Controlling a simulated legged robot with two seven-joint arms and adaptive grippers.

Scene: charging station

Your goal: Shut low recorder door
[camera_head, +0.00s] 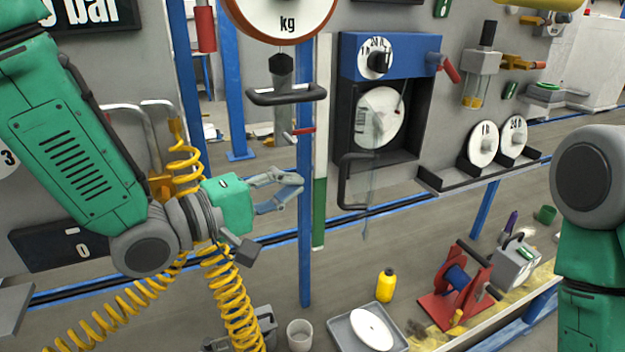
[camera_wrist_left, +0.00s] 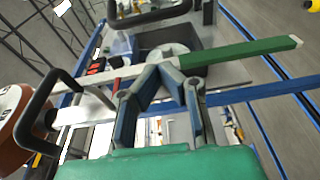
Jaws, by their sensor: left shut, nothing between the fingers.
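The recorder (camera_head: 425,62) is a blue-topped grey box with a dark recess and a white disc inside. Its clear door hangs open towards me, low on the left, with a dark loop handle (camera_head: 345,182). The recess and white disc (camera_wrist_left: 168,52) also show in the left wrist view, with a dark loop handle (camera_wrist_left: 152,18) at the top edge. My left gripper (camera_head: 298,184) is shut and empty, left of the door handle and apart from it. Its fingers (camera_wrist_left: 170,72) also show in the left wrist view. My right arm shows at the right edge, but its gripper is out of view.
A white and green post (camera_head: 319,205) and a blue post (camera_head: 304,240) stand between my left gripper and the recorder. A grey handle (camera_head: 286,96) hangs below the kg dial (camera_head: 285,18). Yellow coiled hoses (camera_head: 232,300) hang near my left arm. A shelf (camera_head: 480,174) juts out at right.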

